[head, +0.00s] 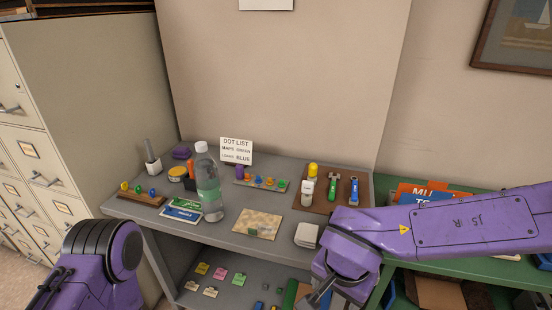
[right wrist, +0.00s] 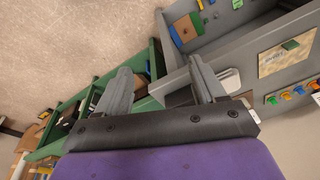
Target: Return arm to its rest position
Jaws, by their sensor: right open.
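My purple right arm (head: 455,225) comes in from the right edge of the head view and bends down in front of the grey shelf unit. Its gripper (head: 314,300) is mostly cut off at the bottom edge. In the right wrist view the right gripper (right wrist: 163,80) has its two grey fingers spread wide, with nothing held between them. Behind the fingers are the grey unit and a green shelf. My left arm (head: 95,262) is bent at the lower left of the head view, and its gripper is out of sight.
The grey shelf unit (head: 245,243) carries a bottle (head: 208,190), a sign card (head: 236,151), a map sheet (head: 257,223) and a brown board (head: 300,200) with small items. A filing cabinet (head: 90,90) stands left. The green shelf (head: 470,263) stands right, behind my right arm.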

